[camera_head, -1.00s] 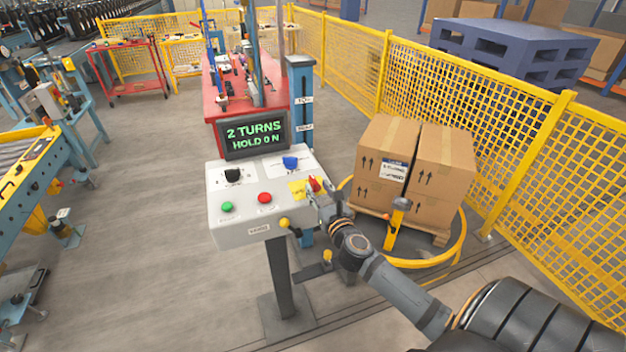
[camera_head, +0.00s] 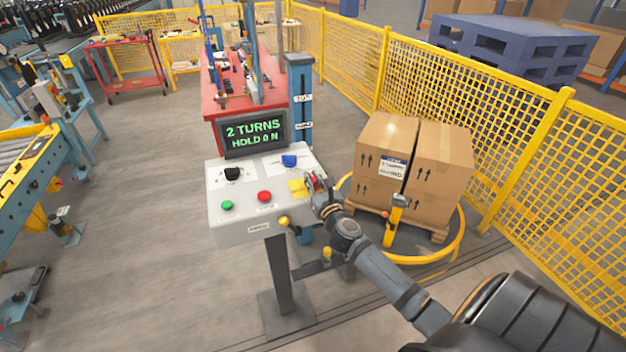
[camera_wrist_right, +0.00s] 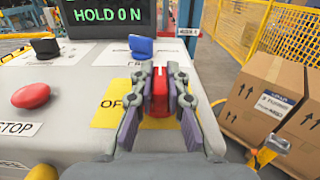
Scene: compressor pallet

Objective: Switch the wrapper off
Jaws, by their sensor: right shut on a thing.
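The wrapper's control panel (camera_head: 240,226) is a light grey box on a post. Its screen (camera_head: 254,134) reads "2 TURNS HOLD 0 N". A red switch handle (camera_wrist_right: 159,92) sits on a yellow plate (camera_wrist_right: 110,104) at the panel's right side; the plate's lettering starts "OF" and the rest is hidden. My right gripper (camera_wrist_right: 160,78) is shut on the red handle, one finger on each side. It also shows at the panel's right edge in the head view (camera_head: 312,184). My left gripper is not in view.
The panel also carries a black knob (camera_head: 232,174), a blue knob (camera_head: 289,161), a green button (camera_head: 227,205) and a red stop button (camera_head: 264,196). Cartons (camera_head: 385,160) stand on a pallet inside a yellow ring at right. Yellow mesh fencing (camera_head: 480,120) runs behind.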

